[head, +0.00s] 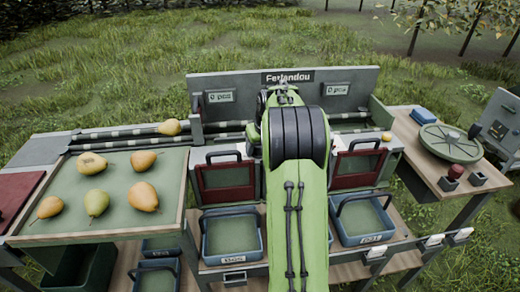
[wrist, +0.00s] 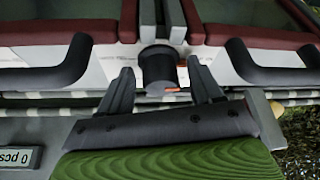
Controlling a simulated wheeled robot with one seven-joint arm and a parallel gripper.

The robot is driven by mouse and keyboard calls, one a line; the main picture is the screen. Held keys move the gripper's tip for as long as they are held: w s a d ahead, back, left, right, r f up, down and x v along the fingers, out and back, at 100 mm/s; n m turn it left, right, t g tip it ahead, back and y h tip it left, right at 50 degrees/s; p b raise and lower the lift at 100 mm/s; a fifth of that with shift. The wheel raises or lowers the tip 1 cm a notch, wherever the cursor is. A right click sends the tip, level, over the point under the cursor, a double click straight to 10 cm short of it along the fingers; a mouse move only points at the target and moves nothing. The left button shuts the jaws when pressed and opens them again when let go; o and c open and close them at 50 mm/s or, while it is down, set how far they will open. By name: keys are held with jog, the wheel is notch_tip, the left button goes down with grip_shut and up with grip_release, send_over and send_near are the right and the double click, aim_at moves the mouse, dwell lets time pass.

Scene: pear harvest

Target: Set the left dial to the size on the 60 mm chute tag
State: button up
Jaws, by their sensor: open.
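A dark round dial (wrist: 157,70) with a small orange mark shows in the wrist view, on a pale panel between two dark red gates. My gripper (wrist: 161,68) is open, with one finger on each side of the dial; I cannot tell whether either finger touches it. In the head view my green arm covers the middle of the station, hiding the dial and most of the gripper. Which dial this is and its setting cannot be read. No 60 mm chute tag is legible.
Black handles (wrist: 60,65) flank the dial closely. A tray (head: 110,232) with several pears stands left. Blue crates (head: 231,259) sit below the red gates (head: 227,178). A counter (head: 221,96) reads 0 pcs. A round green lid (head: 450,143) lies on the right table.

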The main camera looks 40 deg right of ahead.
jog(key=c, duration=1)
jog(key=shift+m, duration=0.3)
jog(key=m+h+p, duration=0.1)
jog(key=m, duration=0.1)
jog(key=m+g+h+p, duration=0.1)
jog(key=m, duration=0.2)
jog(key=shift+w+a+r+p, duration=0.1)
jog(key=shift+a+r+p, duration=0.1)
jog(key=shift+p, duration=0.1)
jog(key=m+g+p, duration=0.1)
jog(key=m, duration=0.2)
jog(key=m+g+h+p, duration=0.1)
jog(key=m+p, duration=0.1)
jog(key=m, duration=0.1)
jog(key=shift+f, duration=0.1)
jog(key=o, duration=1)
jog(key=shift+w+f, duration=0.1)
